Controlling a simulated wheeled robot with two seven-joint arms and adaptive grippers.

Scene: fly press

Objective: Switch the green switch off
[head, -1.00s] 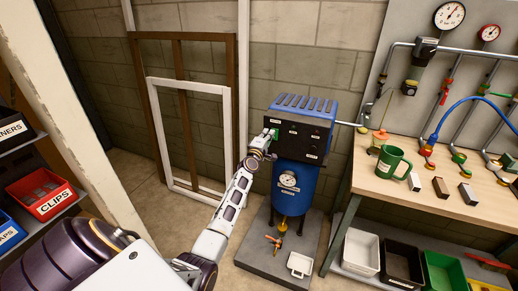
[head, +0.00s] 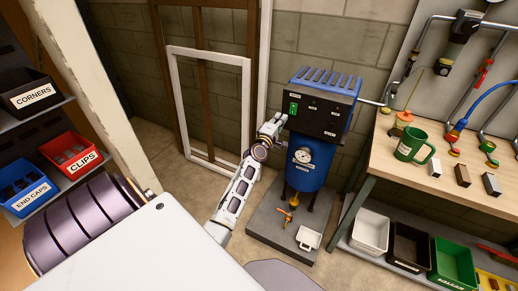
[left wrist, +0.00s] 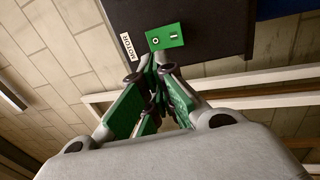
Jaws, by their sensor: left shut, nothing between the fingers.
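The green switch (head: 293,104) is on the left part of the dark front panel of a blue machine (head: 318,112). In the left wrist view the green switch plate (left wrist: 165,37) shows a round mark and a bar mark, with a white label beside it. I cannot tell which way the switch is set. My left gripper (head: 274,124) is just below and left of the switch in the head view. In the left wrist view its fingers (left wrist: 152,64) are shut and empty, their tips close to the plate's lower edge. I cannot tell whether they touch. My right gripper is not in view.
A workbench (head: 455,200) with a green mug (head: 411,144) stands right of the machine, with bins below. A shelf with labelled bins (head: 70,153) is at the left. White and brown frames (head: 176,95) lean on the wall. Open floor lies left of the machine.

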